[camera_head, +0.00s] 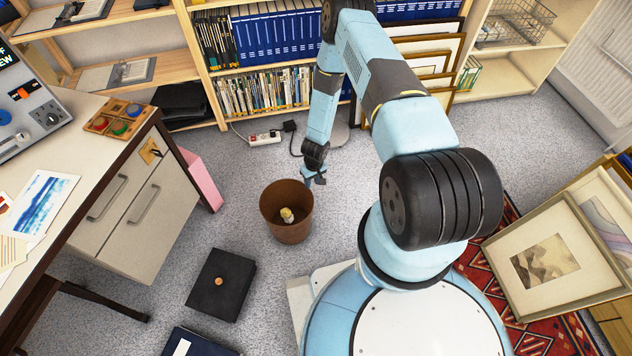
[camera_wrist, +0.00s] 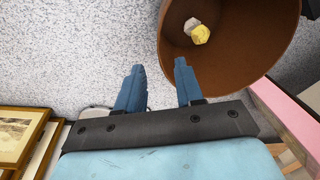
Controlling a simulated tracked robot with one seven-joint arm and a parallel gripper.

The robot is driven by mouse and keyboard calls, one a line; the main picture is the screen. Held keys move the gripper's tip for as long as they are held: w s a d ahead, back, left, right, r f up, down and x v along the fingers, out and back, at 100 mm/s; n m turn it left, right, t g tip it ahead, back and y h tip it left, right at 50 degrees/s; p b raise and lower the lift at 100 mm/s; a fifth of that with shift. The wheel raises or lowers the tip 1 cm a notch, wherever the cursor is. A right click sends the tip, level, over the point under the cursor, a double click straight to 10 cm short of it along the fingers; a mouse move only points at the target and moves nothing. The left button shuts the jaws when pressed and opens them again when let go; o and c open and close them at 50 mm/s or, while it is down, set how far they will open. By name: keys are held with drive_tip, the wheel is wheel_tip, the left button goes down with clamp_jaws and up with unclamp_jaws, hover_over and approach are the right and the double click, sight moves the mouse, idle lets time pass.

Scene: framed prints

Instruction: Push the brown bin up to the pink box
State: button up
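The brown bin (camera_head: 289,234) stands upright on the grey carpet in the head view, with a small yellow and white item (camera_head: 287,215) inside. The pink box (camera_head: 201,180) stands left of it beside the desk drawers, with clear carpet between them. My gripper (camera_head: 317,180) is low, just behind the bin's right rim. In the wrist view my gripper (camera_wrist: 157,65) has its two blue fingers apart with bare carpet between them. The bin (camera_wrist: 250,55) is close beside the right finger; I cannot tell whether they touch. The pink box (camera_wrist: 290,112) shows beyond the bin.
A black box (camera_head: 221,285) lies on the carpet in front and left of the bin. The desk drawers (camera_head: 140,215) stand at left. A power strip (camera_head: 264,138) and cable lie near the bookshelf (camera_head: 265,92). Framed prints (camera_head: 548,258) lean at right.

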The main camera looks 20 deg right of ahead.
sight(311, 199)
drive_tip(key=shift+s+f, duration=0.2)
drive_tip(key=shift+f, duration=0.05)
drive_tip(key=f, duration=0.9)
drive_tip(key=a+f, duration=0.1)
drive_tip(key=f, duration=0.3)
drive_tip(key=shift+s+f, duration=0.15)
drive_tip(key=shift+f, duration=0.2)
drive_tip(key=shift+c, duration=0.3)
clamp_jaws()
idle(1.0)
